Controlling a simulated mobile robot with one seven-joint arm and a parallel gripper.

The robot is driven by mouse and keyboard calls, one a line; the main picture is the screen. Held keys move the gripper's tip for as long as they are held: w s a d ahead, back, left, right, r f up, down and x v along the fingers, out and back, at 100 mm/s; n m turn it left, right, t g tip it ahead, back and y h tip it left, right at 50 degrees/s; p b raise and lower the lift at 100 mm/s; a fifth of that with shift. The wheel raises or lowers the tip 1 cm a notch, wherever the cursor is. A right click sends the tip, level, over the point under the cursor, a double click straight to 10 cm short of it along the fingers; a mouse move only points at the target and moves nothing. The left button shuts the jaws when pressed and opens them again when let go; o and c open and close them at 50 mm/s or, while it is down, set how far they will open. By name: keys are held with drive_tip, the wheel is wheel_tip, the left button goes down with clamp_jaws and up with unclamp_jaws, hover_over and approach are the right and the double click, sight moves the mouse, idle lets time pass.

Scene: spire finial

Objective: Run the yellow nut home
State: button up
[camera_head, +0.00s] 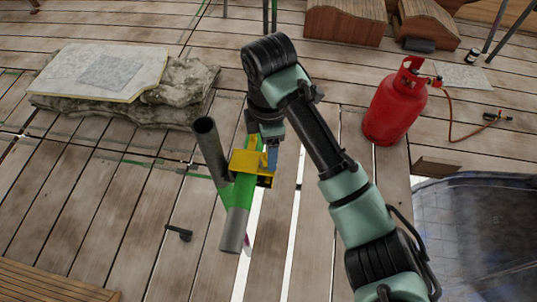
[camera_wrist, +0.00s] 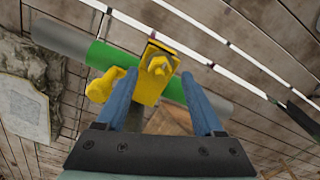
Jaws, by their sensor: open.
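A yellow clamp (camera_head: 250,162) sits around a grey tube with a green band (camera_head: 243,195); a second grey tube (camera_head: 208,145) stands beside it at an angle. In the wrist view the yellow clamp (camera_wrist: 147,90) crosses the green band, and a yellow nut (camera_wrist: 158,66) shows on its upper part. A yellow lump (camera_wrist: 108,84) juts out to the left. My gripper (camera_wrist: 161,80) is open, with one blue finger on each side of the clamp and nut. I cannot tell whether either finger touches them. In the head view my gripper (camera_head: 271,158) is at the clamp, with the nut not distinct.
A stone slab (camera_head: 100,72) on rough rock lies at the left. A red gas cylinder (camera_head: 395,105) with a hose stands at the right. A small black object (camera_head: 178,232) lies on the planks. Gaps run between the planks. The left foreground planks are mostly clear.

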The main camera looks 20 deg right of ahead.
drive_tip(key=shift+f, duration=1.35)
clamp_jaws()
